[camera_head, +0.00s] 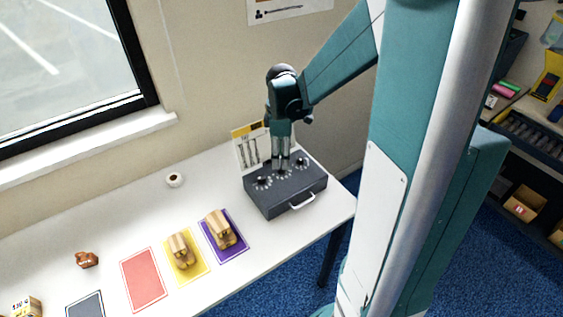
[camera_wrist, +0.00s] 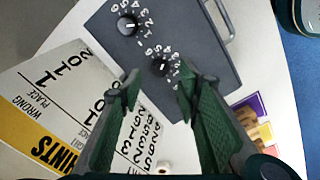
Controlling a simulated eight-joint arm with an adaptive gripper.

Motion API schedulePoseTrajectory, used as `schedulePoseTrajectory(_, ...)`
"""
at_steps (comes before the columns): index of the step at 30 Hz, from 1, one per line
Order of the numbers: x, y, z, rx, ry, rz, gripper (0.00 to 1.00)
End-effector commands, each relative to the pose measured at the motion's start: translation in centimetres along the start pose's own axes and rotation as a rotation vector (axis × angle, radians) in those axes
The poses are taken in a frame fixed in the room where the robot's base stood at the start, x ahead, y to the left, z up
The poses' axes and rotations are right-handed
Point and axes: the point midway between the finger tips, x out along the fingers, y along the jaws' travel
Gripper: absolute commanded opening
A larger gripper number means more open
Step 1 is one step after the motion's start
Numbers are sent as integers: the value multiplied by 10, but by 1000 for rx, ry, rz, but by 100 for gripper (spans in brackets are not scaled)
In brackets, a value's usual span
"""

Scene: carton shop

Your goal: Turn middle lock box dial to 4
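The dark grey lock box (camera_head: 297,200) stands on the right end of the white table, handle toward the front. In the head view my gripper (camera_head: 281,168) points down over the middle of its top, partly hiding the middle dial. Other dials show on the left (camera_head: 263,182) and right (camera_head: 302,162). In the wrist view the middle dial (camera_wrist: 158,66), a black knob ringed by white numbers, lies between and just beyond the fingertips of my open gripper (camera_wrist: 157,84). Another dial (camera_wrist: 128,25) is clear of it. I cannot read the middle dial's setting or tell whether the fingers touch it.
A printed hint sheet (camera_wrist: 70,95) stands behind the box, near my gripper. Purple (camera_head: 236,253), yellow (camera_head: 196,273) and red (camera_head: 143,280) mats lie to the left; wooden pieces rest on the purple and yellow ones. A small white roll (camera_head: 175,180) sits near the wall.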

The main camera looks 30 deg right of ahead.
Motion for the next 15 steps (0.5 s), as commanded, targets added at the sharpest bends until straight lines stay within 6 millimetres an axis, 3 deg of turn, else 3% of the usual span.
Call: schedulePoseTrajectory(15,-64,-1,0,0,0,0,33)
